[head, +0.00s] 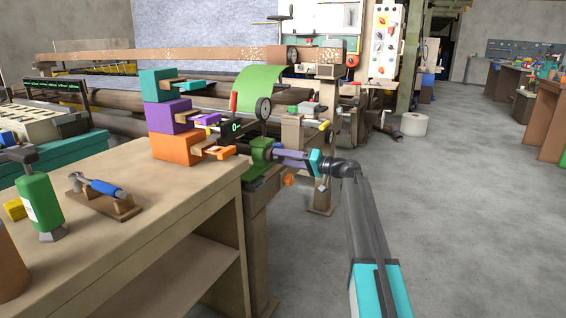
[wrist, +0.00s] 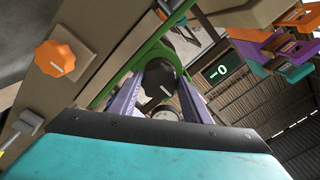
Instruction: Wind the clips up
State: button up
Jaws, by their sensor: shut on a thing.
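My gripper (head: 276,153) is at the front of the machine, beside a green housing (head: 260,150). In the wrist view its two purple fingers (wrist: 165,75) are shut on a dark round knob (wrist: 158,88) with a white mark, set in the green housing (wrist: 128,70). In the head view the knob is hidden by the fingers. A small black display (head: 235,127) reads 0; it also shows in the wrist view (wrist: 216,71). I cannot tell which parts are the clips.
An orange knob (head: 288,181) sits below my gripper. Stacked orange (head: 176,148), purple (head: 168,116) and teal (head: 157,84) blocks stand left of the display. A workbench (head: 150,195) holds a green bottle (head: 40,200) at left.

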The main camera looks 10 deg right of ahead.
jog(key=shift+w+d, duration=0.1)
jog(key=shift+d, duration=0.15)
jog(key=o, duration=1)
jog(key=shift+o, duration=0.4)
jog(key=shift+a, duration=0.1)
jog(key=p+v, duration=0.3)
jog(key=v, duration=1.1)
jog(key=shift+p, duration=0.3)
jog(key=shift+a, duration=0.1)
